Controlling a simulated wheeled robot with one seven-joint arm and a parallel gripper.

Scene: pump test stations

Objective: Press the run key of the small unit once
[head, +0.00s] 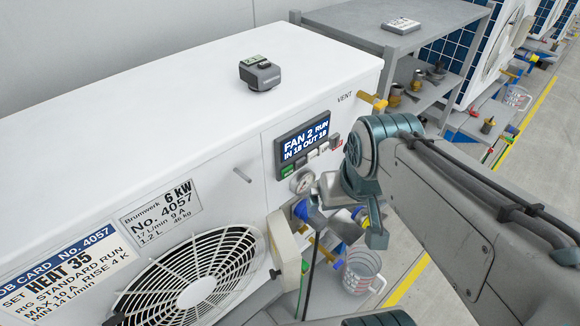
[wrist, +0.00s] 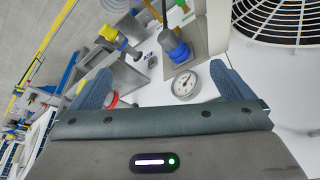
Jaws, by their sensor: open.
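A white unit (head: 150,130) with a 6 kW, No. 4057 plate fills the left of the head view; I cannot tell from size alone whether it is the small one. Its dark control panel (head: 302,140) shows "FAN 2 RUN, IN 18 OUT 18". Below the display is a row of keys: a green one (head: 286,170) at the left, pale ones between, a red one (head: 337,144) at the right. Their lettering is too small to read. My gripper (wrist: 162,82) is open and empty, its fingers spread in the wrist view, facing the pipework and pressure gauge (wrist: 186,85). No keys show there.
A fan grille (head: 195,285), blue-capped fittings (head: 302,210) and a measuring jug (head: 362,272) lie below the panel. A small grey device (head: 260,73) sits on the unit's top. A grey shelf (head: 420,25) stands behind.

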